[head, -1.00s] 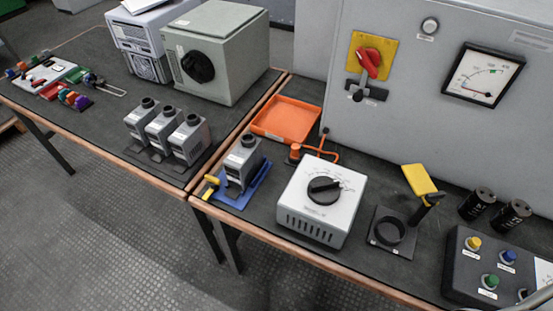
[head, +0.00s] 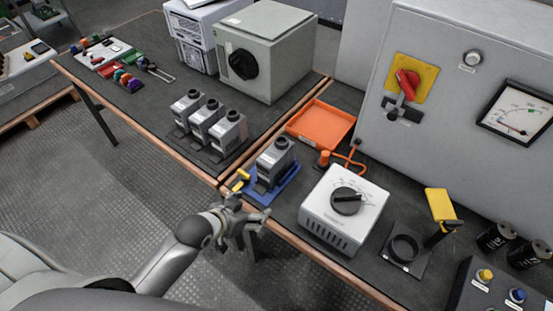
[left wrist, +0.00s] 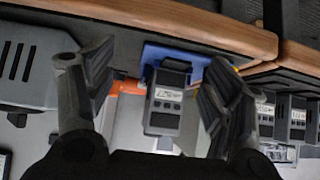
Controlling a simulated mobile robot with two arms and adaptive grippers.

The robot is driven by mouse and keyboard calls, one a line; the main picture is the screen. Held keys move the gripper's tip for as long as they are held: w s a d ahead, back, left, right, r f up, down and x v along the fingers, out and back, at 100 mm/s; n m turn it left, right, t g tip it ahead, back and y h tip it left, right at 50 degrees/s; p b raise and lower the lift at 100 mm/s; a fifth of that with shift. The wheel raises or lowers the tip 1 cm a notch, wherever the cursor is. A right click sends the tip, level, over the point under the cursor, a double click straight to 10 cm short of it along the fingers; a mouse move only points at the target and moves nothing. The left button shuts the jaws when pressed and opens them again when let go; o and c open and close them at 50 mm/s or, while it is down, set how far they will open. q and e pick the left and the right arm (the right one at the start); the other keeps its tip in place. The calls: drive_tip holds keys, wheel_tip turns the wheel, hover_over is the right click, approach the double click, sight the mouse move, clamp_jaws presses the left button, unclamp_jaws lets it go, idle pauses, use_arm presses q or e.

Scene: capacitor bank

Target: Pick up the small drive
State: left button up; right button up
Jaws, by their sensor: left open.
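A small grey drive (head: 273,164) with a round black top stands upright on a blue base (head: 284,183), near the front edge of the bench. My left gripper (head: 241,226) is open and empty in front of the bench edge, apart from the drive and nearer to me. In the left wrist view the same drive (left wrist: 167,98) shows beyond and between the spread fingers of my left gripper (left wrist: 157,66), with the blue base (left wrist: 185,55) behind it. My right gripper is out of view.
Three similar grey units (head: 207,122) stand on the left bench. A white dial box (head: 340,214) is right of the drive, an orange tray (head: 321,126) behind it. A yellow handle (head: 239,181) sits at the base's left side. The wooden bench edge (head: 285,235) runs in front.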

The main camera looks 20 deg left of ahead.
sight(265, 160)
use_arm(q)
drive_tip(key=w+r+t, duration=0.1)
drive_tip(key=w+r, duration=0.1)
drive_tip(key=w+r+t+h, duration=0.1)
drive_tip(key=w+r, duration=0.2)
drive_tip(key=w+a+r+t, duration=0.1)
drive_tip(key=w+r, duration=0.2)
drive_tip(key=shift+m+t+h, duration=0.3)
drive_tip(key=shift+h, duration=0.1)
drive_tip(key=x, duration=0.4)
drive_tip(key=shift+w, duration=0.35)
drive_tip(key=shift+p+x, duration=0.55)
drive_tip(key=shift+x, duration=2.4)
drive_tip(key=shift+s+d, duration=0.1)
drive_tip(key=shift+d, duration=0.1)
drive_tip(key=c, duration=1.2)
drive_tip(key=shift+r, duration=0.1)
drive_tip(key=shift+c, duration=0.6)
drive_tip(key=shift+r, duration=0.1)
